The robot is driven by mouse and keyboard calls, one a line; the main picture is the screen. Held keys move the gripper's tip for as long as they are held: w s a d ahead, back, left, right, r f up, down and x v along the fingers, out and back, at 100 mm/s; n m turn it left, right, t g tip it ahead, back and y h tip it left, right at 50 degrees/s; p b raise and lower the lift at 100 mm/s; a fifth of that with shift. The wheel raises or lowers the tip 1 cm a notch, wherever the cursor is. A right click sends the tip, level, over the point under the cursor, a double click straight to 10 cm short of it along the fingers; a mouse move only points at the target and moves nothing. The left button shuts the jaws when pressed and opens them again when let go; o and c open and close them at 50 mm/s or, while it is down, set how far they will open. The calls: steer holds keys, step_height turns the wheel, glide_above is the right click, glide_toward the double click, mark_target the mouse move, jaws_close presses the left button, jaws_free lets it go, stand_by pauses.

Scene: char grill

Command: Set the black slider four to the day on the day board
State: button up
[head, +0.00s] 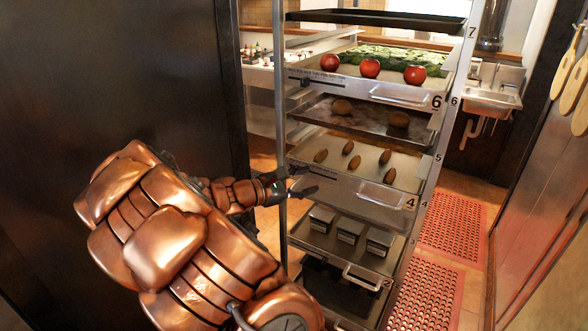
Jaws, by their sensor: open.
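A tray marked 4 (372,190) is in the rack in the head view, with a pale liner and several brown oval items on it. My gripper (306,180) is open at the left end of this tray's front edge, its dark fingers pointing right, one above the other. I cannot tell whether they touch the tray. The black slider of tray four cannot be made out; the fingers cover that part of the edge. Tray 6 (395,95) above has a dark marked strip (325,85) on its front. I cannot identify a day board in this view.
The metal rack (425,200) holds several trays, with tomatoes and greens on tray 6 and grey boxes (348,231) below tray 4. A dark panel (110,80) stands close on the left. Red floor mats (450,225) and a sink (492,98) are right of the rack.

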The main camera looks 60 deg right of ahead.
steer(key=w+d+f+n+t+h+p, duration=0.1)
steer(key=w+d+f+n+t+h, duration=0.1)
steer(key=w+d+f+n+t, duration=0.35)
steer(key=w+d+f+n+t+h, duration=0.1)
steer(key=w+d+f+n+t, duration=0.15)
steer(key=w+f+n, duration=0.4)
steer(key=w+d+r+g+p, duration=0.1)
steer(key=d+p, duration=0.2)
steer(key=d, duration=0.5)
steer(key=shift+w+r, duration=0.35)
steer(key=shift+w, duration=0.05)
steer(key=shift+d, duration=0.1)
jaws_close()
steer(key=shift+w, duration=0.1)
